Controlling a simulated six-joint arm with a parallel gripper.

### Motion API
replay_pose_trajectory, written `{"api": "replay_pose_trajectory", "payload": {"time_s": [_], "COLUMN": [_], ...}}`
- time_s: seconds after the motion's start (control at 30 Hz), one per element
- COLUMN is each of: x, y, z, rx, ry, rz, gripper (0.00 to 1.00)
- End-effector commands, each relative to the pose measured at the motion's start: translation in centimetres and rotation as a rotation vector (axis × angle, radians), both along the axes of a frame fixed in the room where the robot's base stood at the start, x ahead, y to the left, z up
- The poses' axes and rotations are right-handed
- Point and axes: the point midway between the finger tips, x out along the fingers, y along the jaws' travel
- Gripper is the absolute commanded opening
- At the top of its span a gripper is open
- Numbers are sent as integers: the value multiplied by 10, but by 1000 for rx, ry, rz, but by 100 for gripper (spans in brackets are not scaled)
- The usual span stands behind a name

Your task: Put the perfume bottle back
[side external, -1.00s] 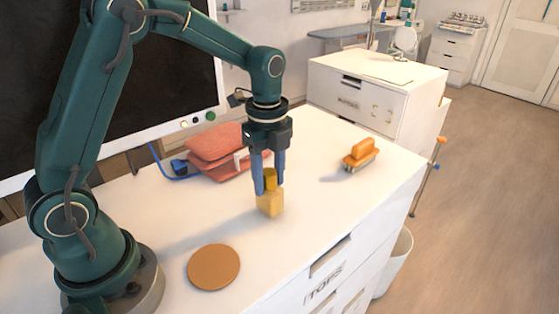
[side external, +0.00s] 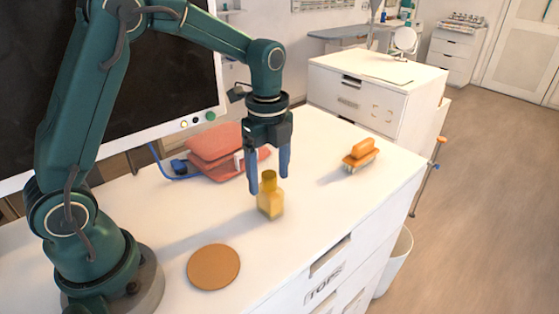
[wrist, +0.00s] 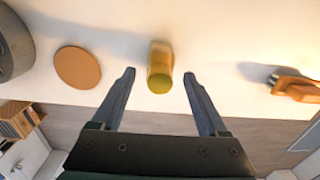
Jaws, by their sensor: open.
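The perfume bottle (side external: 270,203) is small and yellow with a darker yellow cap. It stands upright on the white chest top (side external: 330,215), and it also shows in the wrist view (wrist: 160,68). My gripper (side external: 269,183) is open, with its two blue fingers above the bottle and around its cap level in the side view. In the wrist view my gripper (wrist: 158,75) has a finger on each side of the bottle, with clear gaps. A round brown coaster (side external: 213,267) lies flat and empty nearer the front, and it shows left of the bottle in the wrist view (wrist: 77,67).
An orange brush (side external: 361,154) lies to the right on the chest top. Folded red cloths (side external: 216,150) and a blue cable lie behind, near a dark screen (side external: 110,90). The chest's front edge drops off at the right. Bare surface surrounds the bottle.

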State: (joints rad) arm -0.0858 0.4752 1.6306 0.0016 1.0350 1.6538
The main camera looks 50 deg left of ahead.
Motion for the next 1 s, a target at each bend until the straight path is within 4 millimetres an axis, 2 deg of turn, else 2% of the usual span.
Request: {"api": "replay_pose_trajectory", "payload": {"time_s": [0.2, 0.4, 0.6, 0.77, 0.87, 1.0], "x": [2, 1, 0, -2, -11, -36], "y": [0, 0, 0, -1, -3, -9], "z": [48, 84, 102, 109, 116, 125], "rx": [0, 0, -1, -1, -1, -15], "ry": [-10, -6, -2, -7, -36, -119], "rz": [-1, -1, -1, 18, 107, 360], "gripper": [77, 77, 77, 77, 77, 77]}}
